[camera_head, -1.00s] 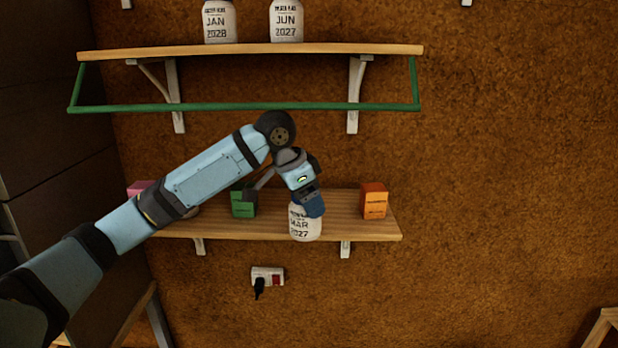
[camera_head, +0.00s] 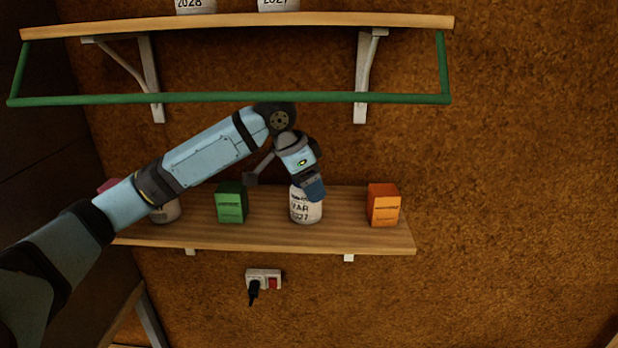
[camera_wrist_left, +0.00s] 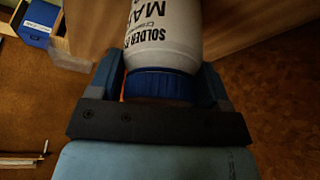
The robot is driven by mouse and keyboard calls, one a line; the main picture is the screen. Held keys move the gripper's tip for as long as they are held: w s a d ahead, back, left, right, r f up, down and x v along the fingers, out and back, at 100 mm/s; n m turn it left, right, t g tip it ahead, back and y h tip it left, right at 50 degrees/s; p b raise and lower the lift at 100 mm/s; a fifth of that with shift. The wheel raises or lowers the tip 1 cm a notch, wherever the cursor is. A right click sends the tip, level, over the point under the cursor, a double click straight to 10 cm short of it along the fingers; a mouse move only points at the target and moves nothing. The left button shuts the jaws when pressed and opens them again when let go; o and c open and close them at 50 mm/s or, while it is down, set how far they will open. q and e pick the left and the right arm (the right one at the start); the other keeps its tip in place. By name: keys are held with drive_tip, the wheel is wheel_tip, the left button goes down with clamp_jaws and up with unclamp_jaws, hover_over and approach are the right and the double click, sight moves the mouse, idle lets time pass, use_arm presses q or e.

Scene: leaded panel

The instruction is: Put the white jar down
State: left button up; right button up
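The white jar (camera_head: 306,210), marked MAR 2027, is upright over the lower shelf (camera_head: 260,236), between a green box and an orange box. Its base is at or very close to the board; I cannot tell if it touches. My left gripper (camera_head: 312,189) comes down on its top from above and hides the lid in the head view. In the left wrist view the jar (camera_wrist_left: 165,35) has a blue lid, and the two blue fingers (camera_wrist_left: 160,80) close on it from both sides. My right gripper is out of view.
The green box (camera_head: 231,203) is left of the jar, the orange box (camera_head: 383,205) right. Another white jar (camera_head: 167,212) is partly behind my left arm, near a pink item (camera_head: 108,186). Above are the upper shelf (camera_head: 240,22) and its green rail (camera_head: 240,98). A socket (camera_head: 263,276) is below.

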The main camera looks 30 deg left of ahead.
sight(294, 189)
use_arm(q)
drive_tip(key=shift+w+a+f, duration=0.1)
drive_tip(key=shift+a+f, duration=0.05)
drive_tip(key=shift+f, duration=0.1)
drive_tip(key=shift+c, duration=0.7)
drive_tip(key=shift+s+d+r, duration=0.35)
drive_tip(key=shift+s+r, duration=0.05)
drive_tip(key=shift+s, duration=0.4)
drive_tip(key=shift+f, duration=0.2)
drive_tip(key=o, duration=1.2)
drive_tip(key=shift+w+f, duration=0.1)
drive_tip(key=shift+w, duration=0.15)
drive_tip(key=shift+o, duration=0.6)
drive_tip(key=shift+w+a, duration=0.1)
drive_tip(key=shift+a, duration=0.05)
drive_tip(key=shift+r, duration=0.2)
drive_tip(key=b+v, duration=0.1)
drive_tip(key=v, duration=0.6)
drive_tip(key=shift+s+r, duration=0.25)
drive_tip(key=shift+r, duration=0.05)
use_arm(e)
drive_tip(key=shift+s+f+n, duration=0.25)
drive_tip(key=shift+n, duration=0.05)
use_arm(q)
drive_tip(key=shift+f, duration=0.1)
